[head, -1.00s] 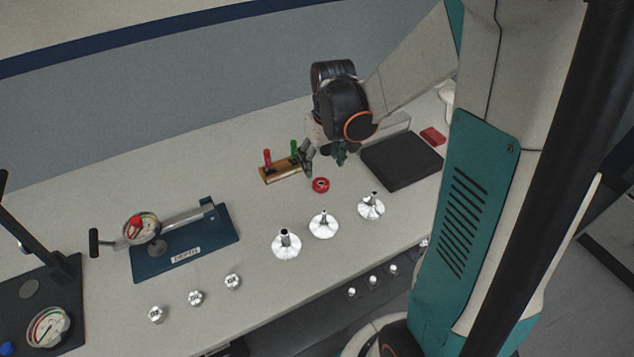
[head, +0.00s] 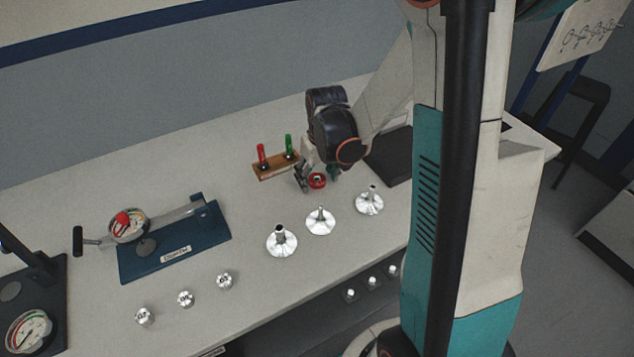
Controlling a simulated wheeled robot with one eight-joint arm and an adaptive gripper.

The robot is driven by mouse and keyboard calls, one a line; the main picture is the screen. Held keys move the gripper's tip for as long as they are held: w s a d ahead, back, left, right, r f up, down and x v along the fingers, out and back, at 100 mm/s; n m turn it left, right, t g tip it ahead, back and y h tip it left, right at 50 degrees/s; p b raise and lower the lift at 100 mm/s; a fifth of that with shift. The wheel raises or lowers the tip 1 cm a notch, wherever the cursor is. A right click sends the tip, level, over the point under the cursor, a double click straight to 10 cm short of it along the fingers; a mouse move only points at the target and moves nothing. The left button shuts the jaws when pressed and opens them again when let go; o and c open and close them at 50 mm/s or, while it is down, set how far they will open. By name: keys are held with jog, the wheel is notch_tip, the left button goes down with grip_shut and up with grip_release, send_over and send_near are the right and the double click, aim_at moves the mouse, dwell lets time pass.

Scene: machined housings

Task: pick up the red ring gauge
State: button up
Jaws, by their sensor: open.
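The red ring gauge (head: 317,182) lies on the bench, a small red ring with a dark centre. My gripper (head: 318,179) is open and low over the bench, pointing down. One finger shows just left of the ring and the other just right of it, so the ring appears between them. I cannot tell whether either finger touches the ring or how high the tips are. My wrist hides part of the space behind the ring.
A wooden block (head: 275,166) with a red and a green handled gauge stands close left of my gripper. A dark pad (head: 391,158) lies to the right. Several flanged metal parts (head: 320,221) stand in front. A blue fixture (head: 178,245) with a dial sits at left.

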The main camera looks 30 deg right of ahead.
jog(key=c, duration=1.3)
jog(key=shift+o, duration=0.2)
jog(key=shift+r, duration=0.1)
